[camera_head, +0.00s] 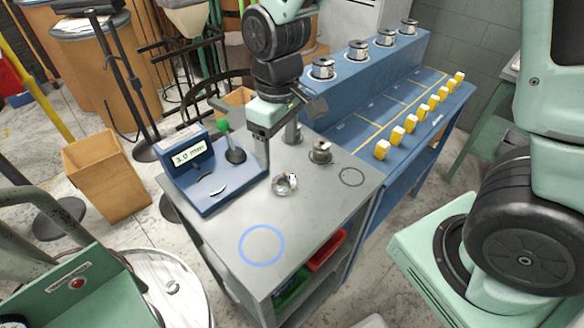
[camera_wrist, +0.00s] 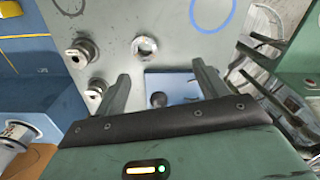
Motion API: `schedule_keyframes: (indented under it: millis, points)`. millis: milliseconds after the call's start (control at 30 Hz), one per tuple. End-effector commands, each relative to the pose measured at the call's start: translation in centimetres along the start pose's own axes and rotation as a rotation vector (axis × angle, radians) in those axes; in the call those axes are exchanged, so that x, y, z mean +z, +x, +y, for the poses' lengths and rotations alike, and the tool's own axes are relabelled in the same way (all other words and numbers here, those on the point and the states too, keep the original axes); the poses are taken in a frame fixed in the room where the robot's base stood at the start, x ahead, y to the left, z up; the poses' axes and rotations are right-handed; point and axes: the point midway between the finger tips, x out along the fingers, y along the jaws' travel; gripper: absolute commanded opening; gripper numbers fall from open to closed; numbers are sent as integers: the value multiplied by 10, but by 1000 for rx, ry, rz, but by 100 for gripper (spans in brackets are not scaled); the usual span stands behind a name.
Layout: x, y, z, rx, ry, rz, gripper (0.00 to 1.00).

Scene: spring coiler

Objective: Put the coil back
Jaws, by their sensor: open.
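A silver coil (camera_head: 284,184) lies on the grey tabletop (camera_head: 310,215), right of the blue device. It also shows in the wrist view (camera_wrist: 144,46), beyond my fingertips. A spool-like metal piece (camera_head: 320,152) stands near the table's back edge, and another metal post (camera_head: 292,133) stands behind it, partly hidden by my gripper. My gripper (camera_head: 262,168) points down between the device and the coil. In the wrist view my gripper (camera_wrist: 163,80) is open, with nothing between its fingers. A blue device (camera_head: 210,180) shows "3.0 mm" and has a green-knobbed lever (camera_head: 224,126).
A blue circle (camera_head: 262,227) and a smaller dark circle (camera_head: 351,168) mark the tabletop. A blue bench (camera_head: 432,110) at the right carries several silver spools (camera_head: 322,68) and a row of yellow blocks (camera_head: 397,135). The table's front is clear.

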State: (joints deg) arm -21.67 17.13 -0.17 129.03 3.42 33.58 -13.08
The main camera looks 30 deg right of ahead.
Motion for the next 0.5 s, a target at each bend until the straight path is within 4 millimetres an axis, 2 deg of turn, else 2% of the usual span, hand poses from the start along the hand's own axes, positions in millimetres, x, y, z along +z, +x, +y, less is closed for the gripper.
schedule_keyframes:
  millis: [33, 100, 200, 333, 400, 500]
  points:
    - [11, -12, -22, -15, -19, 12, 73]
    - [32, -26, -53, -33, -42, 18, 73]
    - [65, -40, -89, -39, -75, 22, 73]
    - [103, -48, -116, -27, -105, 19, 73]
    - [116, -50, -123, -18, -114, 19, 73]
    - [124, -50, -127, -12, -119, 18, 73]
